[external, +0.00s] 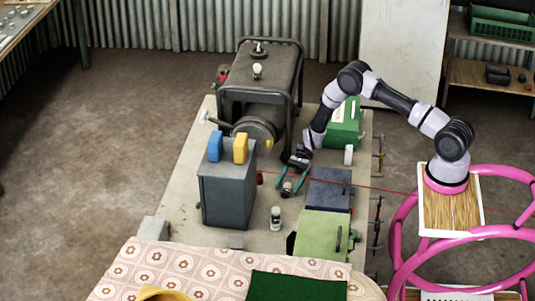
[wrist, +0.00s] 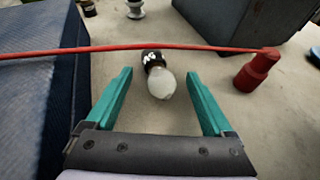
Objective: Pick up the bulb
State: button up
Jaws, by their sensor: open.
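The bulb (wrist: 161,84) has a white glass end and a dark base. It lies on the pale surface in the wrist view, its glass end towards me. My gripper (wrist: 159,75) is open, with one teal finger on each side of the bulb and a gap on both sides. In the external view my gripper (external: 289,184) reaches down over the bench, and a small dark and pale object, seemingly the bulb (external: 287,188), shows between its fingers. Another white bulb-shaped thing (external: 257,69) stands on top of the dark generator (external: 262,85).
A red cable (wrist: 90,49) crosses just beyond the bulb to a red plug-like piece (wrist: 255,72). A dark blue box (wrist: 35,85) stands close on the left. The grey box (external: 228,185), green case (external: 322,236) and a small jar-like object (external: 276,218) stand nearby.

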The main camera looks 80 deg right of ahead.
grip_shut()
